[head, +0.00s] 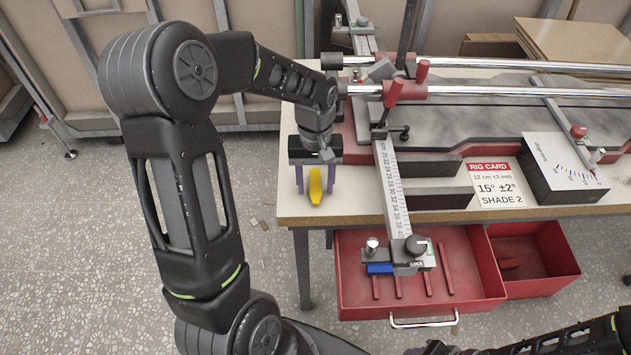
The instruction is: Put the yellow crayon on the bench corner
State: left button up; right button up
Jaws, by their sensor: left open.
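The yellow crayon (315,186) is at the near left corner of the bench (350,205). It is a short, thick yellow piece, and its upper end is partly hidden under my left gripper. My left gripper (315,188) points down over the corner, with its two purple fingers apart on either side of the crayon. I see narrow gaps between the fingers and the crayon. Part of my right arm shows at the bottom right, and its gripper (425,350) is mostly cut off by the lower edge.
A red rig with rails and a ruler arm (390,185) stands right of the crayon. A rig card (496,185) and a dial box (560,170) lie farther right. An open red drawer (420,300) juts out below. The bench's front left strip is clear.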

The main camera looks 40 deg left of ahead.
aim_at(315, 181)
pick_arm(q)
notch_tip(315, 181, up, 12)
jog(key=shift+w+a, duration=0.35)
jog(key=shift+w, duration=0.1)
pick_arm(e)
jog(key=shift+c, duration=0.6)
dwell(1.1)
